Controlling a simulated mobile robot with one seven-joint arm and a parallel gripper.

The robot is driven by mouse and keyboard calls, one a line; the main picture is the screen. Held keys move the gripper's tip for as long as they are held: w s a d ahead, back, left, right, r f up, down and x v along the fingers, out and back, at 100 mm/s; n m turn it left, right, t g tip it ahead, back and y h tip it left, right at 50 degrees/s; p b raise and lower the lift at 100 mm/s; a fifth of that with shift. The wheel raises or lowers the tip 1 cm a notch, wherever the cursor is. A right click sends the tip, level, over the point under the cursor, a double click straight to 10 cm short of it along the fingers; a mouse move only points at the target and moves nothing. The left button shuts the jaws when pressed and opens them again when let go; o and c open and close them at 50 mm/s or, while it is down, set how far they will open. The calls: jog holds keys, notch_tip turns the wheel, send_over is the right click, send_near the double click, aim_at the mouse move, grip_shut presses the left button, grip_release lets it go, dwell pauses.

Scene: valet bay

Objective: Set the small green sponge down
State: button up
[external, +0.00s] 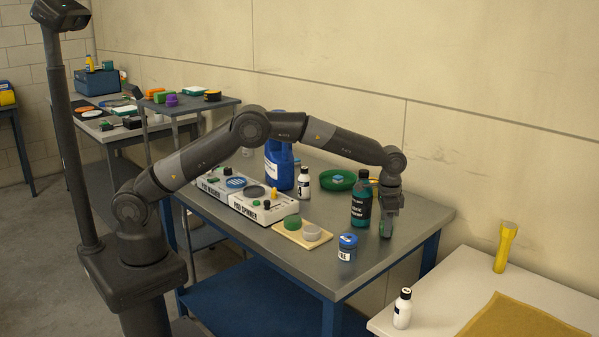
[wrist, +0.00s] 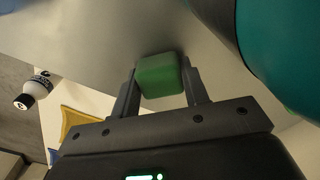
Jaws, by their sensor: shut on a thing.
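The small green sponge (wrist: 160,77) is a rounded green block between the two fingers of my gripper (wrist: 161,90) in the wrist view. My gripper is shut on it. In the external view my gripper (external: 386,232) points down, low over the right part of the grey metal table (external: 424,217), just right of a dark teal bottle (external: 361,200). The sponge cannot be made out there. I cannot tell whether it touches the table top.
The teal bottle (wrist: 285,40) looms close on the right in the wrist view. A blue-lidded jar (external: 347,247), a board with two round pads (external: 302,233) and a green dish (external: 338,180) stand nearby. The table's right end is clear. A white bottle (external: 402,308) stands on the white table.

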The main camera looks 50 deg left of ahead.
jog(key=o, duration=0.9)
jog(key=shift+f, duration=0.15)
jog(key=shift+o, duration=0.2)
